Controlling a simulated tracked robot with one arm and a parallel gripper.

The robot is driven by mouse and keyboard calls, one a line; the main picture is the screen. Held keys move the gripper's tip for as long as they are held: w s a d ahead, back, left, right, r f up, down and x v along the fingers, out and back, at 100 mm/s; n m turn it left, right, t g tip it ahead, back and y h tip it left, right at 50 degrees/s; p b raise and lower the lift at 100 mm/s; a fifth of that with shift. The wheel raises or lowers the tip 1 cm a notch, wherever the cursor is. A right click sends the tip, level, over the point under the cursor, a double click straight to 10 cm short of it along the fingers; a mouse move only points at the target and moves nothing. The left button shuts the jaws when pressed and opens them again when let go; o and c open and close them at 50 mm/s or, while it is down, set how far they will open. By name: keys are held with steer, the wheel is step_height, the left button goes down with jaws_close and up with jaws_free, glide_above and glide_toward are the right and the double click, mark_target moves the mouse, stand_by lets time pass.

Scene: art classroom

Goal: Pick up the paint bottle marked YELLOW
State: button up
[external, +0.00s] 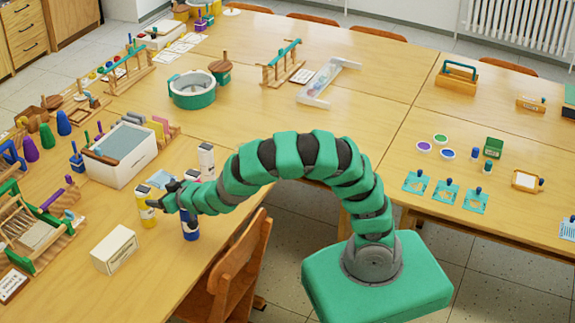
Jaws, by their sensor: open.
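A bottle with yellow on its body (146,211) stands upright near the front edge of the left table; its label is too small to read. My green arm arches over from its base, and my gripper (157,203) is at the upper right side of this bottle. The gripper's dark fingers are small here, and I cannot tell whether they touch the bottle or reach around it. A bottle with a blue body (190,228) stands just to the right, partly hidden by my arm. A white bottle (206,158) stands behind it.
A white box (115,250) lies in front of the yellow bottle. A white tray-like bin (121,154) stands behind it. A wooden chair (232,265) is at the table edge. A wooden frame (30,230) is at far left.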

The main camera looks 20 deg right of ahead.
mark_target(147, 193)
steer(key=x, duration=0.8)
steer(key=shift+w, duration=0.1)
steer(key=shift+w+d+b+x, duration=0.1)
steer(key=shift+d+b+x, duration=0.05)
steer(key=shift+x, duration=1.15)
steer(key=shift+w+d+b+x, duration=0.1)
steer(key=shift+b+x, duration=0.05)
steer(key=shift+x, duration=1.15)
steer(key=shift+r, duration=0.1)
steer(key=shift+c, duration=0.3)
jaws_close()
